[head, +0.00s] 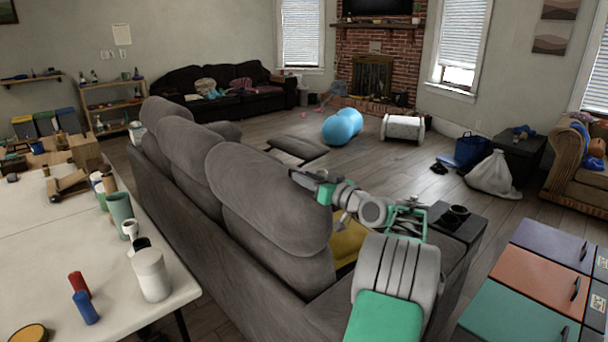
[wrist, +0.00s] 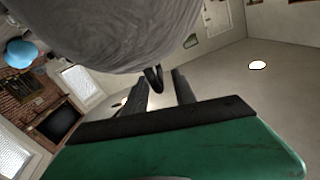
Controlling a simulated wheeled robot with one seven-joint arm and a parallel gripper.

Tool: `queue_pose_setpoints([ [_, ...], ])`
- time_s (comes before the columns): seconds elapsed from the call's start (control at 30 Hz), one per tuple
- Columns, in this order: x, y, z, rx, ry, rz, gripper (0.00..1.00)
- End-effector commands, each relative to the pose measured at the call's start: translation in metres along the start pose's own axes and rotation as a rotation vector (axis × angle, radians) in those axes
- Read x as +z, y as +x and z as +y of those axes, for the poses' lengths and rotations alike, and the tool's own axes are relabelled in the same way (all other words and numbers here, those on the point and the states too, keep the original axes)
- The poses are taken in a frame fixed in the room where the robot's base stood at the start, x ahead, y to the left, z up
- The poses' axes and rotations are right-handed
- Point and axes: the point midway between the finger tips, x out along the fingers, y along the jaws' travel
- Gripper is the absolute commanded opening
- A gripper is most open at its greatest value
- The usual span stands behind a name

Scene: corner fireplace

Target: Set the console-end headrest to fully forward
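The console-end headrest (head: 270,195) is the nearest of the grey sofa's headrests, seen from behind, beside the console (head: 455,222) with dark cup holders. Its lean angle is hard to judge. My gripper (head: 304,180) is at this headrest's upper front side, reaching from the right. In the wrist view the grey headrest (wrist: 110,35) fills the top. A small dark loop (wrist: 154,79) sticks out from its edge. My gripper (wrist: 160,78) is open, its dark fingers apart, with the loop appearing between their tips. I cannot tell whether either finger touches it.
A white table (head: 60,250) with cups and small objects stands left of the sofa (head: 215,260). A cabinet with coloured fronts (head: 530,270) is at the lower right. A yellow cushion (head: 347,243) lies on the seat. Open floor (head: 390,170) lies beyond the sofa.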

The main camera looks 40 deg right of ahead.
Motion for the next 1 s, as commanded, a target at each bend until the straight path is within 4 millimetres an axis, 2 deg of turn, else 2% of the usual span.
queue_pose_setpoints([
  [0.13,-0.0006,0.0136,0.0008,0.002,-0.001,0.0,0.32],
  [0.37,-0.0006,0.0142,0.0019,0.004,-0.001,0.001,0.32],
  [0.77,-0.0008,0.0134,0.0025,0.004,-0.001,0.001,0.01],
  [1.0,-0.0006,0.0135,0.0021,0.004,0.0,0.001,0.0],
])
